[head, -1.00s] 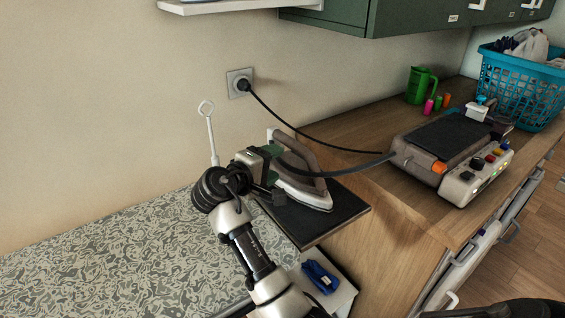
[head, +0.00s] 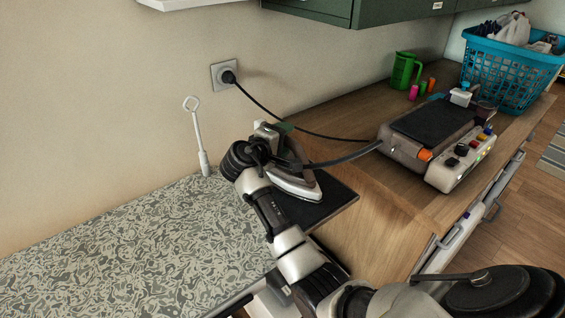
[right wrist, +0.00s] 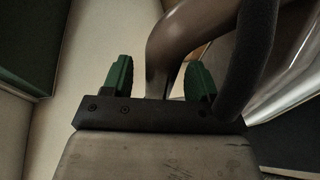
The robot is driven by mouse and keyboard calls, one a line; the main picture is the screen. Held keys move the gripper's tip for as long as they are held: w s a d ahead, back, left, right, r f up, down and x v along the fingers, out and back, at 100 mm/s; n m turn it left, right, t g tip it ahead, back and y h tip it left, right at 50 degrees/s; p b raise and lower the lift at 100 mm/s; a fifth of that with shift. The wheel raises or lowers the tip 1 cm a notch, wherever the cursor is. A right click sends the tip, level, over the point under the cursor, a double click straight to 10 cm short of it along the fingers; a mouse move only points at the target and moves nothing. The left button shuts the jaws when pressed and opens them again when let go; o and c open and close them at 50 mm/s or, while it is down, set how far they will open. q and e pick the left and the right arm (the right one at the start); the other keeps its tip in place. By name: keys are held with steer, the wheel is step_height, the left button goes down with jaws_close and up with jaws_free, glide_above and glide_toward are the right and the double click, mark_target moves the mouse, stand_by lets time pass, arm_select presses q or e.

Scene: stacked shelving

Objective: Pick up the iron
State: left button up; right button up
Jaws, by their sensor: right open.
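The iron (head: 303,182), brown-grey with a pale soleplate, rests on a dark mat (head: 335,199) at the near-left end of the wooden counter. Its handle (right wrist: 166,55) fills the middle of the right wrist view. My right gripper (head: 277,128) is at the iron's handle, on its left side in the head view, partly covering it. Its green fingertips (right wrist: 160,78) are open and apart. Part of the handle appears in the gap between them; I cannot tell whether they touch it. My left gripper is not in view.
A grey-brown base unit (head: 430,135) with colored knobs stands right of the iron, with a dark hose leading toward the iron. A green jug (head: 404,70) and blue basket (head: 508,65) stand behind. A patterned ironing surface (head: 130,250) lies left, with a white rod upright.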

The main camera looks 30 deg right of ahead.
steer(key=shift+w+d, duration=0.1)
steer(key=shift+d, duration=0.05)
steer(key=shift+c, duration=0.2)
jaws_close()
steer(key=shift+f, duration=0.1)
stand_by(1.0)
steer(key=shift+r, duration=0.2)
